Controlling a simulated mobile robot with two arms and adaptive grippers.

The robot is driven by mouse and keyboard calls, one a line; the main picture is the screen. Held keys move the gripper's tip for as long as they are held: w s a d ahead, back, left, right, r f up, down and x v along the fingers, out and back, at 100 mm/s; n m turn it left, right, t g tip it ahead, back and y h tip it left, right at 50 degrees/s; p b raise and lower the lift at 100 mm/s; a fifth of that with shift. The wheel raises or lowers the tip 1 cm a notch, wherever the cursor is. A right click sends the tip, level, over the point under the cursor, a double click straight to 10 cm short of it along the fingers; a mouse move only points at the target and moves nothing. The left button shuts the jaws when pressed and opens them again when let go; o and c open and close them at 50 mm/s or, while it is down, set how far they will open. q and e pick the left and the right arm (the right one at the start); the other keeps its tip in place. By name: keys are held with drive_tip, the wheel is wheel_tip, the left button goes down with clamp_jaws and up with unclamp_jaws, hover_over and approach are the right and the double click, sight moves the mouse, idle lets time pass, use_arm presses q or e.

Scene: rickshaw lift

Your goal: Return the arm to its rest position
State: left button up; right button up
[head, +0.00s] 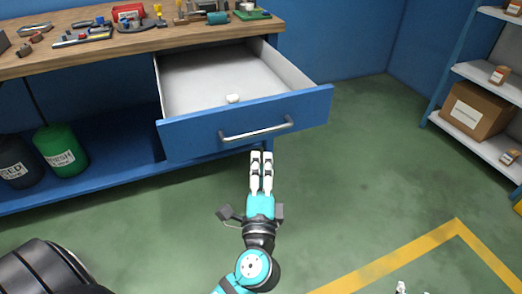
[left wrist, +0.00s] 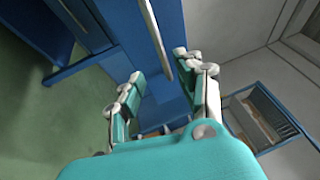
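My left arm comes up from the bottom of the head view. My left gripper (head: 261,156) points at the drawer from the front, just below its handle (head: 256,130). In the left wrist view its two fingers (left wrist: 158,68) stand apart with nothing between them. The blue drawer (head: 300,108) is pulled open, and the gripper looks clear of the handle. A small white object (head: 233,98) lies in the drawer. White tips (head: 401,287) at the bottom edge look like my right gripper; most of it is out of frame.
The workbench (head: 150,42) holds several tools. A green container (head: 60,150) and a dark one (head: 15,163) stand on its lower shelf. A shelf unit with a cardboard box (head: 472,110) stands at the right. Green floor (head: 365,150) lies open between.

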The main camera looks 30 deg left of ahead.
use_arm(q)
drive_tip(key=shift+s+d+f, duration=0.1)
drive_tip(key=shift+s+d, duration=0.15)
drive_tip(key=shift+s, duration=0.25)
